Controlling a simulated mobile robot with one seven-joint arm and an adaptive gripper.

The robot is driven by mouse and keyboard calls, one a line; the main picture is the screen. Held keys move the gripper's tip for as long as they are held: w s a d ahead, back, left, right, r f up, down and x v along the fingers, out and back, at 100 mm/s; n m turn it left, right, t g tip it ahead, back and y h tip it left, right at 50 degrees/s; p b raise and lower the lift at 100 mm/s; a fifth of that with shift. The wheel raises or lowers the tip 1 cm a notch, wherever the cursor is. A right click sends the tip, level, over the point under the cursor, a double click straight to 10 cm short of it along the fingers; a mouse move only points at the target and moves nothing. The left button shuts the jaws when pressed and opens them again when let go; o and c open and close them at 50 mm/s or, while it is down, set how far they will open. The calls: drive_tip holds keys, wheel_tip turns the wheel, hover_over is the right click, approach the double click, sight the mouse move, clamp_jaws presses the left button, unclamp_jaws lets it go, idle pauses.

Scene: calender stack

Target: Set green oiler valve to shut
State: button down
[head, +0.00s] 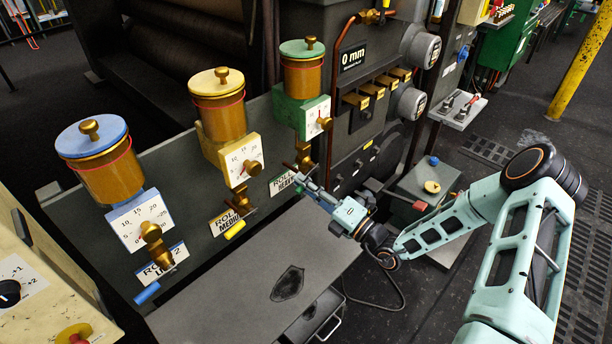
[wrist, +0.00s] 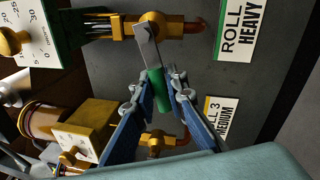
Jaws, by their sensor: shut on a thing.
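The green oiler (head: 301,72) has a green lid, a brass cup and a white dial, and stands at the back end of the row in the head view. In the wrist view its brass valve (wrist: 165,25) carries a grey lever (wrist: 147,45) with a green grip (wrist: 158,92). The lever stands roughly across the line of the valve's pipe. My gripper (wrist: 161,87) is shut on the green grip, one finger on each side.
The yellow oiler (head: 218,105) and blue oiler (head: 97,160) stand nearby, with a yellow valve grip (head: 234,229) and a blue one (head: 147,293). A grey bench top (head: 250,265) lies below. A control panel (head: 375,110) rises behind my gripper.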

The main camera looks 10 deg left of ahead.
drive_tip(key=shift+s+a+r+m+t+h+p, duration=0.1)
drive_tip(key=shift+r+m+t+h+p, duration=0.1)
drive_tip(key=shift+r+m+p, duration=0.45)
drive_tip(key=shift+s+r+m+t+h+p, duration=0.1)
drive_tip(key=shift+r+m+t+p, duration=0.1)
drive_tip(key=shift+m+p, duration=0.75)
drive_tip(key=shift+w+m, duration=0.1)
drive_tip(key=shift+m, duration=0.3)
drive_tip(key=c, duration=2)
unclamp_jaws()
drive_tip(key=shift+r, duration=0.1)
drive_tip(key=shift+o, duration=0.2)
drive_tip(key=shift+d, duration=0.2)
drive_tip(key=v, duration=1.1)
drive_tip(key=shift+s+d, duration=0.2)
drive_tip(key=shift+s, duration=0.15)
